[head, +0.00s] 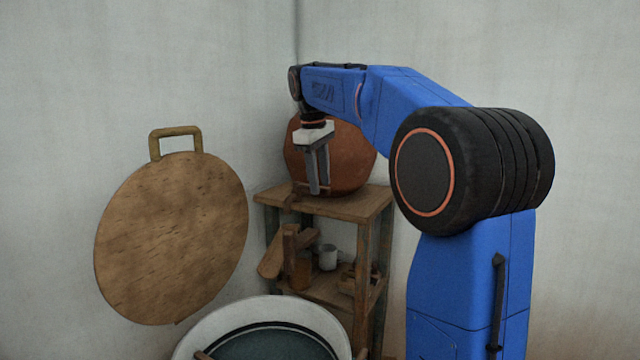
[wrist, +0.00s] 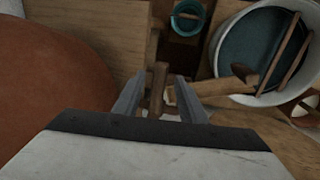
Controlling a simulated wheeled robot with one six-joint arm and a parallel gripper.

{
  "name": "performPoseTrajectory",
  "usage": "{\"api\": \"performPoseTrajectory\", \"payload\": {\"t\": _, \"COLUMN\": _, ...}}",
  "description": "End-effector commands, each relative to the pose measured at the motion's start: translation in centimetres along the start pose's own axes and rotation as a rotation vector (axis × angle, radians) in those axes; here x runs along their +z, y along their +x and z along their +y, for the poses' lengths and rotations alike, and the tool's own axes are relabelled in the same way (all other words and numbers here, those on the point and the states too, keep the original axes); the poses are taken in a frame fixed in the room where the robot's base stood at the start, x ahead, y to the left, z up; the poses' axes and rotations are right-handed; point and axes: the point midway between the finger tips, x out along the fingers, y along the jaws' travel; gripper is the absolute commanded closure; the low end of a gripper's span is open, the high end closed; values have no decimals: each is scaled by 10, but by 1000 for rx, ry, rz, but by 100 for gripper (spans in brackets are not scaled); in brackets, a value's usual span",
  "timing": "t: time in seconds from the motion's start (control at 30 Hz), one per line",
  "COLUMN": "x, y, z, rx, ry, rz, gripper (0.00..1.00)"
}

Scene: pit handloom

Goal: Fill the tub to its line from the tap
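A round terracotta pot (head: 352,160) stands on the wooden shelf; it fills the left of the wrist view (wrist: 45,85). A small brown piece, perhaps the tap (head: 292,200), shows low at its front. My gripper (head: 318,190) points down in front of the pot. Its fingers are apart in the wrist view (wrist: 158,105). A wooden piece (wrist: 158,80) shows between them; I cannot tell whether it is the tap or lies lower, and no grip shows. A wide white tub (head: 205,335) with a dark teal inside and a dark ring stands below; it also shows in the wrist view (wrist: 222,40).
The shelf top (head: 365,203) has some bare room. Wooden pieces (head: 285,257) and a white cup (head: 328,257) are on the lower shelf. A round wooden board (head: 172,238) is at the left wall. The wrist view shows a small teal bucket (wrist: 203,14) and sticks across the tub (wrist: 289,52).

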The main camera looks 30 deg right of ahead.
Motion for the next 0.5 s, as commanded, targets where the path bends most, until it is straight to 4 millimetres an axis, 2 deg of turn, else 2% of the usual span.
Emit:
{"api": "performPoseTrajectory", "payload": {"t": 0.2, "x": 0, "y": 12, "z": 0, "rx": 0, "ry": 0, "rz": 0, "gripper": 62}}
{"api": "performPoseTrajectory", "payload": {"t": 0.47, "x": 0, "y": 12, "z": 0, "rx": 0, "ry": 0, "rz": 1, "gripper": 62}}
{"api": "performPoseTrajectory", "payload": {"t": 0.5, "x": 0, "y": 12, "z": 0, "rx": 0, "ry": 0, "rz": 1, "gripper": 72}}
